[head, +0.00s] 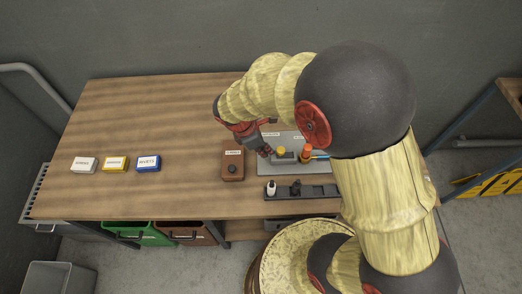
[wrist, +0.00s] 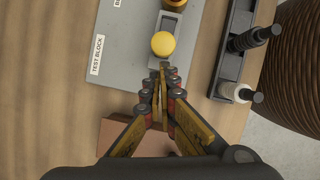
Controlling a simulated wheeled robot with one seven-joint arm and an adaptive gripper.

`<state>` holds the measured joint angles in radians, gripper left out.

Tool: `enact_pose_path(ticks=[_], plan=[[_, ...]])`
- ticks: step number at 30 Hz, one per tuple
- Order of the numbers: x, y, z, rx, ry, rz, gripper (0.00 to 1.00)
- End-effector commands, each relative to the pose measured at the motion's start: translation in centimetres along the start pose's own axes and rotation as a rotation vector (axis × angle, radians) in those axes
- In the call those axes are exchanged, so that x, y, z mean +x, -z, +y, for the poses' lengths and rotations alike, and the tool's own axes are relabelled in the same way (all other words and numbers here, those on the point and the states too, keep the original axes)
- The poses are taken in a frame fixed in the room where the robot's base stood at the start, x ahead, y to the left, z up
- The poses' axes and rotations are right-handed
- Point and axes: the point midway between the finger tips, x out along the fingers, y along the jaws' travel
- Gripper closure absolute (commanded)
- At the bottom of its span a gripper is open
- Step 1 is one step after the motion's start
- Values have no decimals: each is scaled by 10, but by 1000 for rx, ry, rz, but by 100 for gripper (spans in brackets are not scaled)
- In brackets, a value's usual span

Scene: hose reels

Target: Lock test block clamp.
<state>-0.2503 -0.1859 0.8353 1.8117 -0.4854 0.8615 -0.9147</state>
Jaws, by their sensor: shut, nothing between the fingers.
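The test block (wrist: 174,25) sits on a grey board (wrist: 125,40) with a white label (wrist: 97,55) reading TEST BLOCK. A round yellow knob (wrist: 163,44), which seems to belong to its clamp, shows at the near end of the block. In the head view the block (head: 284,156) is small, and the clamp's position is too small to tell. My gripper (wrist: 162,70) is shut and empty, its fingertips pointing at the yellow knob and just short of it in the wrist picture. I cannot tell whether they touch. In the head view my gripper (head: 265,151) is left of the block.
A brown box (head: 232,165) with a dark knob stands left of the board. A black rack (head: 315,191) with small bottles lies along the front edge. An orange-topped item (head: 307,150) stands right of the block. White, yellow and blue labelled boxes (head: 148,163) sit far left.

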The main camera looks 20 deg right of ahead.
Motion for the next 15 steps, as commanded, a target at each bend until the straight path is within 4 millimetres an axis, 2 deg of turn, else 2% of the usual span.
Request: enact_pose_path(ticks=[9, 15], plan=[[0, -2, 0, 1, 0, 0, 100], [7, -24, -6, 3, 1, -1, 100]])
